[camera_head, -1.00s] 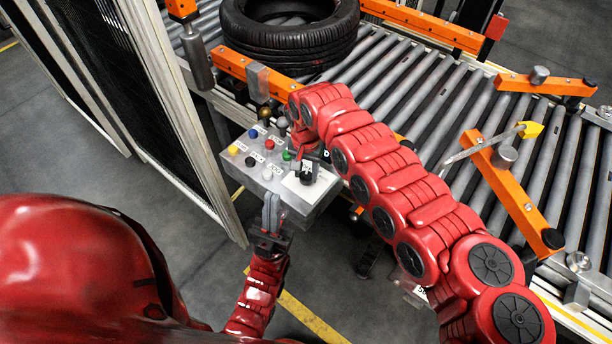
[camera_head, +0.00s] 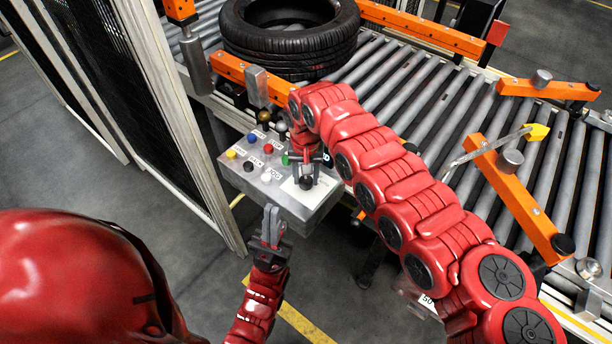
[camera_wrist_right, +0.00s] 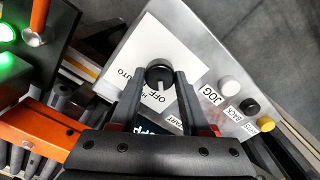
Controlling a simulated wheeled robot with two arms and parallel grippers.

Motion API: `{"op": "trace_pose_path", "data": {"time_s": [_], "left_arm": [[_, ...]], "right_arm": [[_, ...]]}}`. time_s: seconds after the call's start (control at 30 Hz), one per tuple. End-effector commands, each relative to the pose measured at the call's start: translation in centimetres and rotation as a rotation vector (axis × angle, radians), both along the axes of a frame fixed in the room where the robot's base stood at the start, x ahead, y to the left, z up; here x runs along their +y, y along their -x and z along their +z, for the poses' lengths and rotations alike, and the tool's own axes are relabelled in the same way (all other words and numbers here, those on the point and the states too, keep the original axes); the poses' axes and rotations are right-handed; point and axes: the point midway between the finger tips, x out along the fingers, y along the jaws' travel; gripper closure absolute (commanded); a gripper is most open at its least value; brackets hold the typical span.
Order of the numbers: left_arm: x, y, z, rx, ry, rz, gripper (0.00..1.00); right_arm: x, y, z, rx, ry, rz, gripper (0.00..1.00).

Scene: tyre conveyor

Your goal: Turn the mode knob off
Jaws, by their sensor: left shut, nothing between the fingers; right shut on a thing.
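The black mode knob (camera_wrist_right: 159,75) sits on a white label plate (camera_wrist_right: 150,52) marked OFF and AUTO, on the grey control box (camera_head: 322,194). In the right wrist view its pale pointer line faces down the picture, towards the OFF side. My right gripper (camera_wrist_right: 160,80) has its two fingers on either side of the knob and is shut on it. In the head view the right gripper (camera_head: 305,177) reaches the knob (camera_head: 306,183) from above. My left gripper (camera_head: 271,215) is shut and empty, just in front of the box and apart from it.
Several coloured buttons (camera_head: 250,166) are on the box, left of the knob. A tyre (camera_head: 290,40) lies on the roller conveyor (camera_head: 420,85) behind. A mesh fence (camera_head: 130,95) stands at the left.

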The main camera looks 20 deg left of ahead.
Motion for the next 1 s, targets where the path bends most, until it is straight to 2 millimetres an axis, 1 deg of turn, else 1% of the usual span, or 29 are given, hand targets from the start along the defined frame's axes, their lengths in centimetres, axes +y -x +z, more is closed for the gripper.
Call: {"op": "trace_pose_path", "data": {"time_s": [0.03, 0.07, 0.2, 0.23, 0.53, 0.67, 0.77, 1.0], "left_arm": [[0.0, 0.0, 0.0, 0.0, 0.0, 0.0, 1.0], [0.0, 0.0, 0.0, 0.0, 0.0, 0.0, 1.0], [0.0, 0.0, 0.0, 0.0, 0.0, 0.0, 1.0], [0.0, 0.0, 0.0, 0.0, 0.0, 0.0, 1.0], [0.0, 0.0, -0.1, 0.0, 0.0, 0.0, 1.0], [0.0, 0.0, -0.6, 0.0, 0.0, 0.0, 1.0], [0.0, 0.0, -1.3, 0.0, 0.0, 0.0, 1.0], [0.0, 0.0, -3.1, 0.0, 0.0, 0.0, 1.0]], "right_arm": [[0.0, 0.0, 0.1, -0.001, 0.0, 0.002, 1.0], [0.1, 0.0, 0.1, -0.001, 0.0, 0.002, 0.52], [0.0, 0.0, 0.1, -0.001, 0.0, 0.001, 0.27], [0.0, 0.0, 0.0, -0.001, 0.0, 0.001, 0.23], [0.0, 0.0, 0.1, -0.001, 0.0, -0.001, 0.23], [0.0, -0.1, 1.1, -0.003, -0.002, -0.002, 0.23], [0.0, -0.2, 3.0, -0.008, -0.003, -0.001, 0.23], [0.1, -0.1, 9.0, -0.007, -0.002, 0.0, 0.23]]}}
